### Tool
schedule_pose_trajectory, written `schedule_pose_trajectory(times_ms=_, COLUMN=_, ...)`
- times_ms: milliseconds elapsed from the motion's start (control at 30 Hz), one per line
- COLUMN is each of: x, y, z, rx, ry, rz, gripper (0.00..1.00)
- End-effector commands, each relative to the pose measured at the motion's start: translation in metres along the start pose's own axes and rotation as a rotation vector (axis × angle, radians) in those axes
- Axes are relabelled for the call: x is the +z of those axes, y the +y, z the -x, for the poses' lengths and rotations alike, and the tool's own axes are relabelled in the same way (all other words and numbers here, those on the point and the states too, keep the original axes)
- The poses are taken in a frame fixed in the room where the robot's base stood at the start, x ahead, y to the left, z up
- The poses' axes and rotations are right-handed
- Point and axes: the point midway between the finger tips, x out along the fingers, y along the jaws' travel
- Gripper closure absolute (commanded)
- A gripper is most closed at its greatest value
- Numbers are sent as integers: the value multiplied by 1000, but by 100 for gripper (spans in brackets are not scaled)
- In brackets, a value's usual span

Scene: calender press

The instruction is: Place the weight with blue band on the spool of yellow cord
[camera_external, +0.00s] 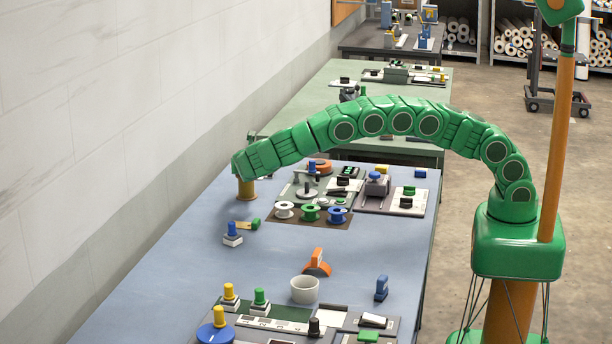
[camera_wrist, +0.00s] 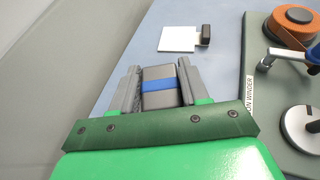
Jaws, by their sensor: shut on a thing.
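The weight with blue band (camera_wrist: 157,98), a grey block with a blue stripe, is between the two grey fingers of my gripper (camera_wrist: 158,76) in the wrist view. My gripper is shut on it. In the external view my green gripper end (camera_external: 241,164) is at the table's left side, and the weight cannot be made out there. An ochre-yellow cylinder with a wider foot (camera_external: 246,188), which looks like the spool of yellow cord, stands directly below that end. I cannot tell whether the weight touches it. No yellow spool shows in the wrist view.
The winder board (camera_external: 287,190) lies to the right, with an orange spool (camera_wrist: 291,24) on it. White, green and blue spools stand on a brown mat (camera_external: 274,218). The blue tabletop (camera_external: 190,250) is clear at left.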

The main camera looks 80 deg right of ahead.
Motion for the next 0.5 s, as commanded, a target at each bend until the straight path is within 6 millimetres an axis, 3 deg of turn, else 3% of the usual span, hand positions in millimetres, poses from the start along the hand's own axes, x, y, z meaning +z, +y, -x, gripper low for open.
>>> schedule_pose_trajectory(times_ms=33, x=-1, y=0, z=0, rx=0, ry=0, rz=0, gripper=54)
schedule_pose_trajectory(times_ms=200, x=0, y=0, z=0, rx=0, ry=0, rz=0, gripper=30)
schedule_pose_trajectory(times_ms=500, x=1, y=0, z=0, rx=0, ry=0, rz=0, gripper=30)
